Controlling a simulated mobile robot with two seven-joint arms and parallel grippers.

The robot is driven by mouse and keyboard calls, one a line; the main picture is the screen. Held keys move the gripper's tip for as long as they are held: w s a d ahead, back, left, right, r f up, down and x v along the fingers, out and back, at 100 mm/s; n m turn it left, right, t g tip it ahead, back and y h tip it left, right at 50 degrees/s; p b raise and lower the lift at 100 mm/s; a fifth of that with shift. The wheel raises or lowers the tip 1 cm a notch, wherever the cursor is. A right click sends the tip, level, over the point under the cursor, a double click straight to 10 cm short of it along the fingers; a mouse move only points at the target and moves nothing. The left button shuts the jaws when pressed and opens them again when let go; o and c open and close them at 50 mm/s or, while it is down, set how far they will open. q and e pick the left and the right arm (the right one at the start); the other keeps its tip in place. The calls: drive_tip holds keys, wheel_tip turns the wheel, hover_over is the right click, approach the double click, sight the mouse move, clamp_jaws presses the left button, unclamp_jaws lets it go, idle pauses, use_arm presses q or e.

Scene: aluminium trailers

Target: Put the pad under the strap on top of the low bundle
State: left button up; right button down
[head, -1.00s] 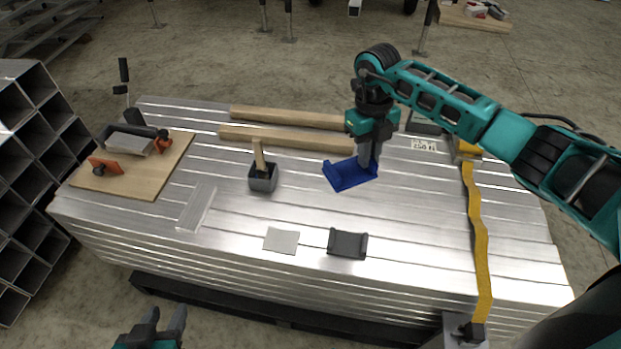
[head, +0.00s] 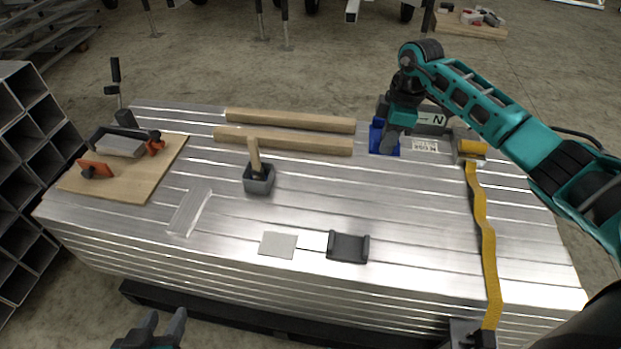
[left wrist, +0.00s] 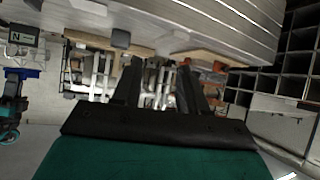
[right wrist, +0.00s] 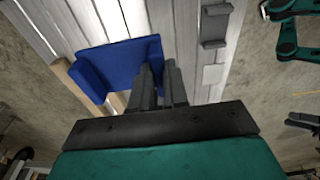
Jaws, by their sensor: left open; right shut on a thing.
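The blue pad (head: 378,138) is a channel-shaped piece with raised ends. My right gripper (head: 392,150) is shut on it, near the back right of the low bundle (head: 330,190); the right wrist view shows the pad (right wrist: 120,66) between the fingers (right wrist: 160,75). The head view does not show clearly whether the pad touches the bundle. The yellow strap (head: 482,225) runs slackly front to back over the bundle's right part, to the right of the pad. My left gripper (head: 160,325) is open and empty in front of the bundle, also in the left wrist view (left wrist: 157,75).
A black channel-shaped pad (head: 348,247) and a grey plate (head: 278,245) lie near the front edge. A mallet (head: 257,172), wooden battens (head: 285,139) and a board (head: 125,185) with tools occupy the bundle. A box marked N (head: 432,118) stands at the back right.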

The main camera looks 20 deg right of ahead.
drive_tip(key=shift+m, duration=0.3)
wheel_tip(320, 180, down, 16)
drive_tip(key=b, duration=0.5)
drive_tip(key=shift+r, duration=0.25)
drive_tip(key=shift+f, duration=0.45)
wheel_tip(320, 180, down, 4)
drive_tip(key=shift+r+b, duration=0.15)
drive_tip(key=shift+b, duration=0.8)
use_arm(q)
drive_tip(key=f, duration=0.2)
drive_tip(key=d+f, duration=0.1)
drive_tip(key=f, duration=0.2)
drive_tip(key=shift+w+d, duration=0.1)
drive_tip(key=shift+d, duration=0.1)
use_arm(e)
drive_tip(key=c, duration=1.1)
unclamp_jaws()
use_arm(q)
drive_tip(key=shift+a, duration=0.15)
